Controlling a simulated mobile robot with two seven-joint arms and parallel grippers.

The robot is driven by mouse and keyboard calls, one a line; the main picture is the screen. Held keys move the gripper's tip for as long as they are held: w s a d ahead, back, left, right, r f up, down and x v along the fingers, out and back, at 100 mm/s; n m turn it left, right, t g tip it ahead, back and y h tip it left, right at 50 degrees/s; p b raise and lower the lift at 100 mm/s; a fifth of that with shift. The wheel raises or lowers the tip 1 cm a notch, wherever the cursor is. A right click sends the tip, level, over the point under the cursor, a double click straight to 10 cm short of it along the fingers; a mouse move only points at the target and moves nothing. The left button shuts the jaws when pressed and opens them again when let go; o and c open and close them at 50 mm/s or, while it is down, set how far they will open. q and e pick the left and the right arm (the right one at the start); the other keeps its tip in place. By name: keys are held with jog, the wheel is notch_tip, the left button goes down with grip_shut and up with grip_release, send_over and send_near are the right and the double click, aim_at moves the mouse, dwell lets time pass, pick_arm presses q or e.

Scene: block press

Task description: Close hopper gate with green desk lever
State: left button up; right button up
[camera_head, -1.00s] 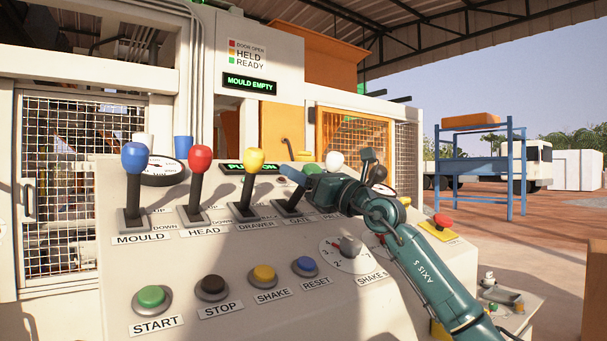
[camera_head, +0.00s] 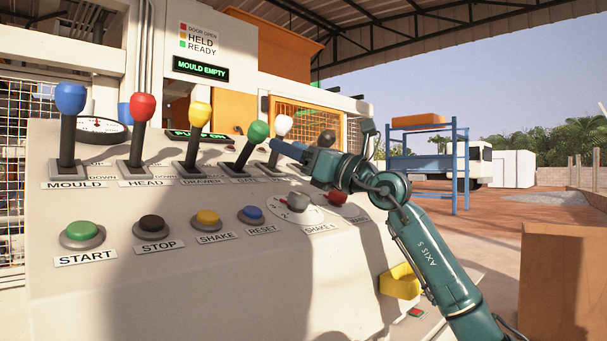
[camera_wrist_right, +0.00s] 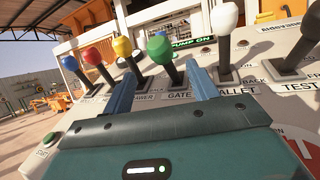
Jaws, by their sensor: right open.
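The green lever (camera_head: 258,132) stands tilted in its slot above the GATE label on the sloped desk (camera_head: 150,290). It is between the yellow and white levers. My right gripper (camera_head: 277,146) is just right of the green lever's knob in the head view, its blue fingers pointing at it. In the right wrist view, the open fingers (camera_wrist_right: 160,72) show on either side of the green lever (camera_wrist_right: 159,46). I cannot tell whether they touch it. My left gripper is not in view. I cannot make out the hopper gate itself.
The yellow lever (camera_head: 200,114) and white lever (camera_head: 283,125) stand close on either side. Red (camera_head: 144,107) and blue (camera_head: 70,98) levers are farther left. Buttons, including START (camera_head: 82,231), line the lower desk. A sign (camera_head: 201,69) reads MOULD EMPTY.

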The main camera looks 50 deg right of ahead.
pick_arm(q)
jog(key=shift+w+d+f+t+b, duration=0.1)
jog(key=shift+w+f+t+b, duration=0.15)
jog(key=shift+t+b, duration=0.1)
pick_arm(e)
jog(key=shift+v, duration=1.05)
jog(key=shift+r, duration=0.15)
